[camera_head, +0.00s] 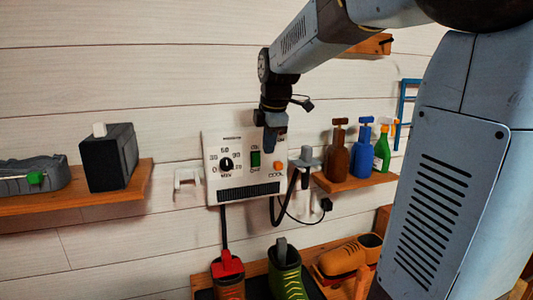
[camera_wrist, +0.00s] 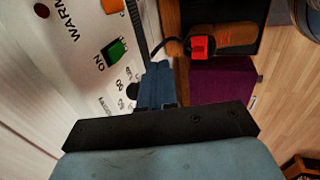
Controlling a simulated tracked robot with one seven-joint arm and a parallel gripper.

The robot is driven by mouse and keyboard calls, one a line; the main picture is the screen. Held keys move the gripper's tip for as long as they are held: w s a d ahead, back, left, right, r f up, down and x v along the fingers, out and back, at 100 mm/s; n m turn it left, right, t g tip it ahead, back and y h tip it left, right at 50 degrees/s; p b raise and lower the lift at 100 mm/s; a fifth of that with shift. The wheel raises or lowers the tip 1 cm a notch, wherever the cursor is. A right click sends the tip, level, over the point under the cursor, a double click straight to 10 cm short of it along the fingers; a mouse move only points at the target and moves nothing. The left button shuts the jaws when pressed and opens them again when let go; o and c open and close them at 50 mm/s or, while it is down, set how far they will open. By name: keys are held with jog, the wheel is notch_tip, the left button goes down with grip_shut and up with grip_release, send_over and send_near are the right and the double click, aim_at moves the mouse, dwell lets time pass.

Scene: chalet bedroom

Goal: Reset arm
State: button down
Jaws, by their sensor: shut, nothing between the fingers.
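My arm reaches in from the upper right in the head view. My gripper (camera_head: 270,148) points down in front of the white wall control panel (camera_head: 213,158), just right of its green switch (camera_head: 255,159) and above its orange button (camera_head: 279,166). The gripper is shut and empty. Its blue fingers (camera_wrist: 157,82) are together in the wrist view. There the panel (camera_wrist: 92,52) shows at the left, turned sideways, with the green switch (camera_wrist: 116,51) and orange button (camera_wrist: 112,6). I cannot tell how far the fingers are from the panel.
Spray bottles (camera_head: 363,148) stand on a right wall shelf (camera_head: 350,183). A left shelf (camera_head: 90,199) holds a black box (camera_head: 108,158). A hose-like handle (camera_head: 304,165) hangs beside the panel. Boots (camera_head: 285,270) stand below. Bare wooden floor (camera_wrist: 290,85) shows in the wrist view.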

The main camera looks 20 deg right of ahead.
jog(key=s+f+m+t, duration=0.1)
jog(key=s+f+m, duration=0.1)
jog(key=s+m, duration=0.7)
jog(key=s+f+m+t, duration=0.1)
jog(key=s+f+m, duration=0.2)
jog(key=s+m, duration=0.6)
jog(key=shift+s+f, duration=0.2)
jog(key=shift+s, duration=2.4)
jog(key=c, duration=1.8)
grip_release()
jog(key=shift+c, duration=0.2)
